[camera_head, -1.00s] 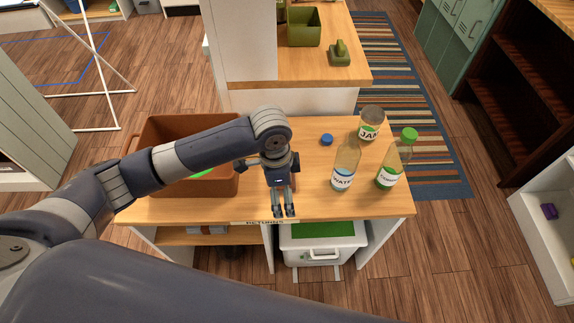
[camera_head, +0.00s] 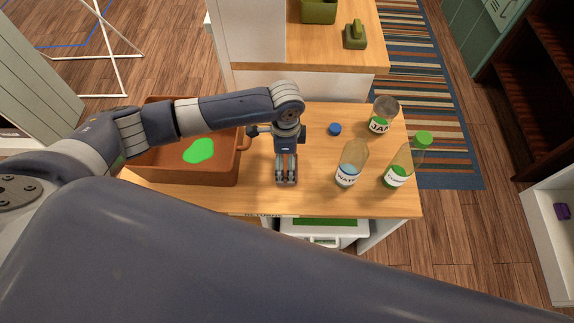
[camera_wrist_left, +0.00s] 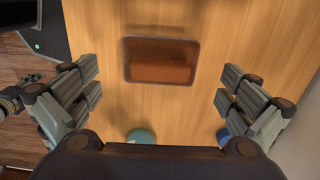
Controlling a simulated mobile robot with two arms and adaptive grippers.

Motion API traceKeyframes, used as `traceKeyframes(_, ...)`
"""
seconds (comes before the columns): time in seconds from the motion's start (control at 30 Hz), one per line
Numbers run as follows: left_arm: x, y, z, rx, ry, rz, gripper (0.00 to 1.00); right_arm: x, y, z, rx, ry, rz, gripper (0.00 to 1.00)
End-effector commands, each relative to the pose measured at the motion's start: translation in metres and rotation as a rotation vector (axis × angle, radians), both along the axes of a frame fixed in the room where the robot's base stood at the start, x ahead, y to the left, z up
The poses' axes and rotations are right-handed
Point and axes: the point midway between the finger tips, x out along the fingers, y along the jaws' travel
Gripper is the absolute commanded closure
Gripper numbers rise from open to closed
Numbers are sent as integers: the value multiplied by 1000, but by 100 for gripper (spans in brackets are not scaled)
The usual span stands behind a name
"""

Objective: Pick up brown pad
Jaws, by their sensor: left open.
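A brown rectangular pad (camera_wrist_left: 160,70) lies on the wooden counter in the left wrist view, with a darker rim around it. It sits ahead of and between the spread fingers of my left gripper (camera_wrist_left: 160,88), which is open and empty, its fingers apart from the pad. In the head view my left gripper (camera_head: 287,178) points down over the middle of the counter (camera_head: 262,185). The pad is mostly or wholly hidden there behind the gripper. My right gripper is not in view.
A brown bin (camera_head: 190,171) with a green patch (camera_head: 199,150) inside stands left of the gripper. A blue cap (camera_head: 335,129), a water bottle (camera_head: 351,165), a green-capped bottle (camera_head: 397,174) and a jar (camera_head: 381,118) stand to the right.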

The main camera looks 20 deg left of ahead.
Motion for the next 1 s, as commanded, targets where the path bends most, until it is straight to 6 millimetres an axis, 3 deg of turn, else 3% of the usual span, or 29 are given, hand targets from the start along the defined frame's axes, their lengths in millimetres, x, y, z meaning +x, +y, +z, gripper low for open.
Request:
traceKeyframes(0.27, 0, -2, -35, 1, 2, 0, 0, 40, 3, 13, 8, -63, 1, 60)
traceKeyframes(0.57, 1, -2, -41, 1, 0, -1, 0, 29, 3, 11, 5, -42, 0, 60)
traceKeyframes(0.77, 1, -2, -41, 1, 0, 0, 40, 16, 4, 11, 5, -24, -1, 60)
traceKeyframes(1.0, 1, -2, -41, 1, 1, 0, 40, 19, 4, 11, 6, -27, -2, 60)
